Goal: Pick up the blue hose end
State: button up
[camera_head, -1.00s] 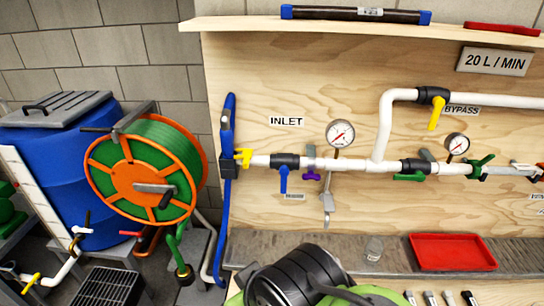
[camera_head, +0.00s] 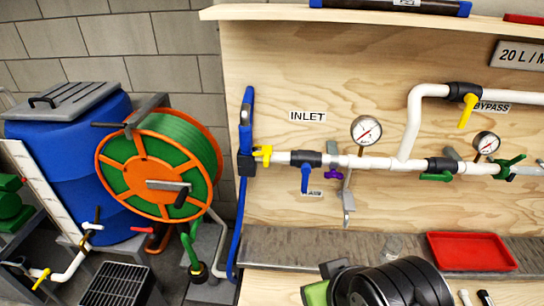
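The blue hose (camera_head: 238,215) hangs at the left edge of the plywood board. Its upper end (camera_head: 246,108) points up above a dark holder (camera_head: 247,165), next to the yellow handle at the inlet. The hose runs down from there past the counter's left edge. A black ribbed part with a green piece at the bottom centre looks like my arm, well below and right of the hose end. My gripper's fingers do not show in this view.
An orange and green hose reel (camera_head: 160,178) and a blue barrel (camera_head: 75,150) stand left of the blue hose. White piping with valves and gauges (camera_head: 366,131) crosses the board. A red tray (camera_head: 470,252) sits on the counter at right. A wooden shelf (camera_head: 380,16) juts out above.

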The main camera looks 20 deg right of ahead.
aim_at(246, 137)
jog(key=i+j+u, duration=0.2)
jog(key=j, duration=0.2)
jog(key=j+u, duration=0.25)
jog(key=j, duration=0.15)
jog(key=i+j+u, duration=0.2)
jog(key=i+j, duration=0.05)
jog(key=j, duration=0.1)
